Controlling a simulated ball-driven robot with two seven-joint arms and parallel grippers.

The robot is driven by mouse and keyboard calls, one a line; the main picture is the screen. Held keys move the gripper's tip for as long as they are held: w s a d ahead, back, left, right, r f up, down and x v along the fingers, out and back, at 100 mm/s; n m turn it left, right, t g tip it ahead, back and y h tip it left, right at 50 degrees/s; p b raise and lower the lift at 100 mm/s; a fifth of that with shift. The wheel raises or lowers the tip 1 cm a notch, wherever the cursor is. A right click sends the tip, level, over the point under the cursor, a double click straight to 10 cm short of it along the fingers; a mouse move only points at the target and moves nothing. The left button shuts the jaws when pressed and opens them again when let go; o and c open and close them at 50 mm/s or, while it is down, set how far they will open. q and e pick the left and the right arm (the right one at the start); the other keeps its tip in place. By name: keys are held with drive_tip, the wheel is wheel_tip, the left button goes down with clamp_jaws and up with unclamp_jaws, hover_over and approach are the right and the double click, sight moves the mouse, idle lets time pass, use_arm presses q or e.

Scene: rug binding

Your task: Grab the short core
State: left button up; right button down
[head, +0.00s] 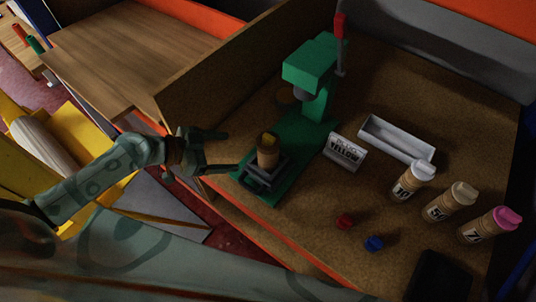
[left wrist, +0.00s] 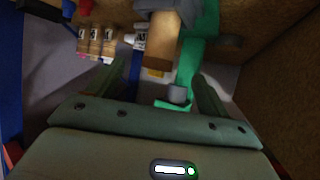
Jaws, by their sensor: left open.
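The short core appears to be the brown cylinder (head: 268,156) with a yellow top, standing upright on the dark holder at the front of the green press (head: 308,75). It also shows in the left wrist view as a brown tube (left wrist: 163,52) with a yellow end. My left gripper (head: 233,151) is open, just left of the core at the table's front edge, its fingers pointing toward it. In the left wrist view the core lies beyond and between the open fingers (left wrist: 165,88), apart from both. My right gripper is not in view.
Several labelled capped tubes (head: 451,203) stand at right. A red plug (head: 345,220) and blue plug (head: 374,243) lie in front. A wooden wall (head: 240,65) rises behind the press.

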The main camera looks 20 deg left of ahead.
sight(268, 151)
use_arm(q)
drive_tip(key=x, duration=0.8)
drive_tip(key=shift+w+d, duration=0.15)
drive_tip(key=shift+d, duration=0.1)
drive_tip(key=x, duration=0.5)
drive_tip(key=shift+w+f, duration=0.2)
drive_tip(key=shift+f, duration=0.15)
drive_tip(key=c, duration=1.2)
drive_tip(key=shift+r, duration=0.1)
